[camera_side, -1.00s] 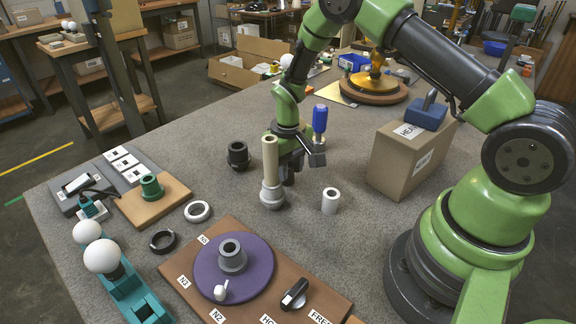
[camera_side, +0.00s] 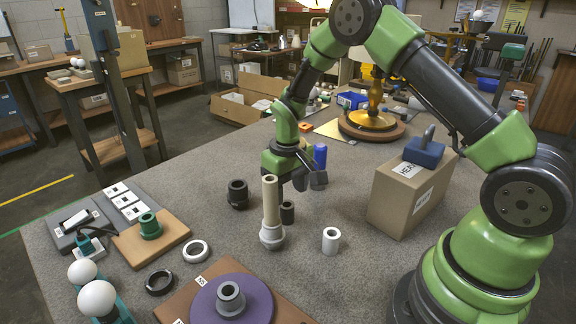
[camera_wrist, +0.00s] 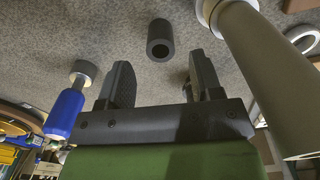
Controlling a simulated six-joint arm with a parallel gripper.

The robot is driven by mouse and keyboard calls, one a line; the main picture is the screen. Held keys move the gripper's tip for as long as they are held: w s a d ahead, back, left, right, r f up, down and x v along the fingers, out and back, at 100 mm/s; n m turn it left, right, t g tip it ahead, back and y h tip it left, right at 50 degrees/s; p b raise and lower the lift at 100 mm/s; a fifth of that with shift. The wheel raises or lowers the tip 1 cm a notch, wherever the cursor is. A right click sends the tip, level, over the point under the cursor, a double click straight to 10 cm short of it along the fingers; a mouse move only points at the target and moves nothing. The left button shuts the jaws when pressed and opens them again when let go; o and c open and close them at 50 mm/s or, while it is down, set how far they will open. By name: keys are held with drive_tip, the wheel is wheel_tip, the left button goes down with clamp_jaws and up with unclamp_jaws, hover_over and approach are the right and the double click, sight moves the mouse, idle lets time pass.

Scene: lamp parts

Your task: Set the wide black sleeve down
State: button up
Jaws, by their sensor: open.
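The wide black sleeve (camera_side: 287,212) stands upright on the grey table, just right of the tall beige post in the side view. In the wrist view the black sleeve (camera_wrist: 160,41) shows its hollow round end and lies beyond the fingertips, apart from both. My gripper (camera_side: 291,186) is above the sleeve. In the wrist view my gripper (camera_wrist: 161,70) has its two dark fingers spread with nothing between them.
The beige post (camera_side: 270,205) is close left of the sleeve. A black stepped fitting (camera_side: 238,194) stands farther left, a white cylinder (camera_side: 331,241) to the right. A blue-handled tool (camera_wrist: 66,110) is near my gripper. A cardboard box (camera_side: 408,195) stands right.

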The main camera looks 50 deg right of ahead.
wheel_tip(320, 180, up, 8)
wheel_tip(320, 180, up, 13)
drive_tip(key=m+t, duration=0.1)
drive_tip(key=t, duration=0.2)
hover_over(288, 205)
drive_tip(key=s+a, duration=0.4)
drive_tip(key=s, duration=0.4)
drive_tip(key=shift+m+t+y, duration=0.3)
drive_tip(key=shift+t+y, duration=0.3)
drive_tip(key=shift+t, duration=0.3)
drive_tip(key=s+r, duration=0.2)
drive_tip(key=s, duration=0.1)
drive_tip(key=s+a, duration=0.1)
drive_tip(key=shift+s+r, duration=0.4)
drive_tip(key=shift+o, duration=0.3)
drive_tip(key=s+a+t, duration=0.1)
drive_tip(key=s+t, duration=0.1)
drive_tip(key=s, duration=0.5)
drive_tip(key=shift+a+r+m+y, duration=0.3)
drive_tip(key=shift+r+y, duration=0.05)
drive_tip(key=shift+y, duration=0.05)
drive_tip(key=shift+o, duration=0.3)
drive_tip(key=shift+s+a, duration=0.1)
drive_tip(key=shift+s, duration=0.2)
